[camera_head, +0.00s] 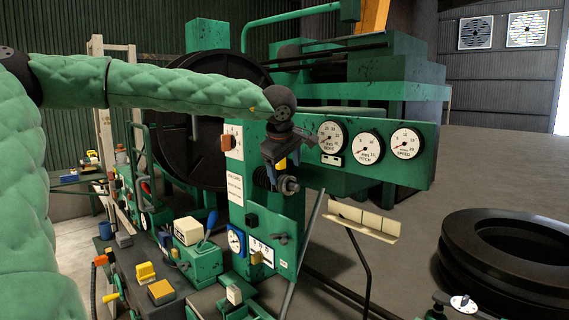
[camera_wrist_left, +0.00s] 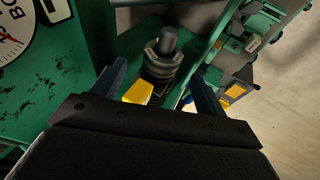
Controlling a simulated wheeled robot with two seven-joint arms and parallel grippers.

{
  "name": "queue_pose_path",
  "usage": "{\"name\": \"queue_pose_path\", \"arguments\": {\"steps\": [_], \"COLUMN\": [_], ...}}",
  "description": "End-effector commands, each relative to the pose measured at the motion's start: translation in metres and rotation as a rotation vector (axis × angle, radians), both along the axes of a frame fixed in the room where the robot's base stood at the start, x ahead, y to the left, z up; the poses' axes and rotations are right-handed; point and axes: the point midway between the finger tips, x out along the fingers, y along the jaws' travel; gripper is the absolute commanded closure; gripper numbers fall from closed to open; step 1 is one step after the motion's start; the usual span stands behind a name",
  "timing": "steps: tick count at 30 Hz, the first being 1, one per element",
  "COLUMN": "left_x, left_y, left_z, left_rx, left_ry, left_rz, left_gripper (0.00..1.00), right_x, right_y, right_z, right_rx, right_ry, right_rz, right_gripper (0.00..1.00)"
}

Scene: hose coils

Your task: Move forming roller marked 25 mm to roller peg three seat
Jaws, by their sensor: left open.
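My left gripper (camera_head: 280,166) is in front of the green machine panel, below the gauge row. In the left wrist view my left gripper (camera_wrist_left: 162,82) has its two fingers spread, with nothing clasped between them. A dark spindle with a grey nut and shaft end (camera_wrist_left: 165,48) shows beyond and between the fingers. The same spindle end (camera_head: 289,185) shows just below the gripper in the head view. A yellow part (camera_wrist_left: 138,92) sits near the left finger. I cannot read a 25 mm mark or make out which part is peg three. My right gripper is not in view.
A gauge panel (camera_head: 366,145) juts out right of my left gripper. A cream tray-like rack (camera_head: 362,222) on a dark stand is below it. Black hose coils (camera_head: 500,252) lie at right. A cluttered bench (camera_head: 165,275) with levers and blocks is at lower left.

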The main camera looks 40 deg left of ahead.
Motion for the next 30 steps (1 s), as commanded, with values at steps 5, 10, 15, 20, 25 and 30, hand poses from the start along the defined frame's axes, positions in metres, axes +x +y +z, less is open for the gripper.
{"name": "queue_pose_path", "arguments": {"steps": [5,10,15,20,25,30], "left_x": [0.005,0.009,0.014,0.018,0.020,0.022], "left_y": [0.003,0.006,0.009,0.011,0.013,0.014], "left_z": [-0.010,-0.020,-0.030,-0.038,-0.043,-0.046], "left_rx": [0.000,0.000,-0.001,0.000,0.000,0.000], "left_ry": [-0.001,0.000,0.000,0.000,-0.001,-0.001], "left_rz": [0.000,0.000,0.000,0.000,0.000,0.000], "left_gripper": [0.26,0.26,0.26,0.26,0.26,0.26], "right_x": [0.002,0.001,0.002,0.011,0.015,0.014], "right_y": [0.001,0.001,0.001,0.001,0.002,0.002], "right_z": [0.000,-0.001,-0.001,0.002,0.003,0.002], "right_rx": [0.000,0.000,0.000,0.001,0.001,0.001], "right_ry": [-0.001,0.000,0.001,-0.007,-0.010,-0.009], "right_rz": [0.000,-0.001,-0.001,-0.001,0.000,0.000], "right_gripper": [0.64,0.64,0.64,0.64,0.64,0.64]}}
